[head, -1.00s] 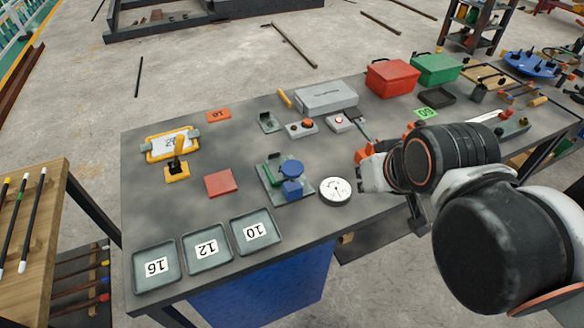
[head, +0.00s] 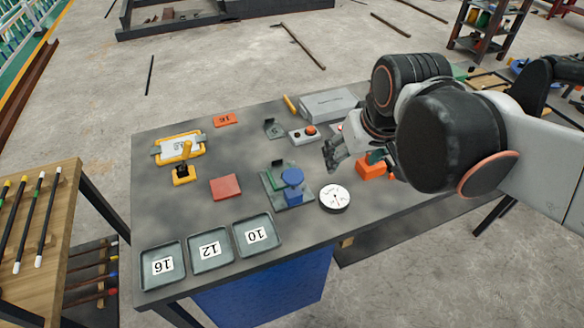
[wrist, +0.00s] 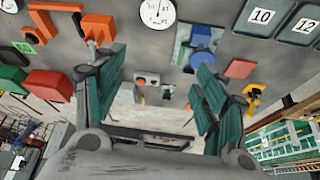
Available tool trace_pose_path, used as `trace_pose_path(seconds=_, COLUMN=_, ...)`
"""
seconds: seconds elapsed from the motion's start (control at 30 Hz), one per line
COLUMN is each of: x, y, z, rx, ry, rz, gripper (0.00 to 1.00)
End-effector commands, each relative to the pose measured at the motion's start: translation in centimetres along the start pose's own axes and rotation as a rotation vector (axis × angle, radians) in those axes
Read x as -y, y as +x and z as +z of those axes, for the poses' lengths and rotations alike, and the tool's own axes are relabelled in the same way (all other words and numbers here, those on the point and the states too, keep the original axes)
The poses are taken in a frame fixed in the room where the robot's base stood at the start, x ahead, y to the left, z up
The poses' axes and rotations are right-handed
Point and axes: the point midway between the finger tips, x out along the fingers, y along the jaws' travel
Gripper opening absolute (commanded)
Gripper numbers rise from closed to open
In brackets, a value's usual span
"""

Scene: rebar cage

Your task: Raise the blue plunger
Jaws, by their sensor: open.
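The blue plunger (head: 292,176) stands on a grey-green base plate (head: 270,192) near the middle of the bench, with a round top and a blue block below it. It also shows in the wrist view (wrist: 203,38) at the upper right. My gripper (head: 330,152) is open and empty above the bench, to the right of and beyond the plunger, and apart from it. In the wrist view its two green-padded fingers (wrist: 160,75) are spread, with nothing between them. My arm hides part of the bench's right side in the head view.
A white dial (head: 335,197) sits just right of the plunger. An orange block (head: 371,168) is below my forearm. A red plate (head: 225,187) and three numbered trays (head: 211,250) lie to the left and front. A grey box (head: 328,103) and a button box (head: 304,135) stand behind.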

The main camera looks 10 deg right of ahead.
Motion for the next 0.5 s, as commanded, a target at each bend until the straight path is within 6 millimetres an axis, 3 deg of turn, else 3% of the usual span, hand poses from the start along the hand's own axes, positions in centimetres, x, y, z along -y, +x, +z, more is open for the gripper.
trace_pose_path(seconds=0.1, x=1.0, y=-0.1, z=-3.1, rx=0.058, ry=-0.04, rz=-0.014, gripper=0.66)
trace_pose_path(seconds=0.5, x=5.1, y=3.3, z=-10.0, rx=0.25, ry=-0.173, rz=-0.055, gripper=0.66)
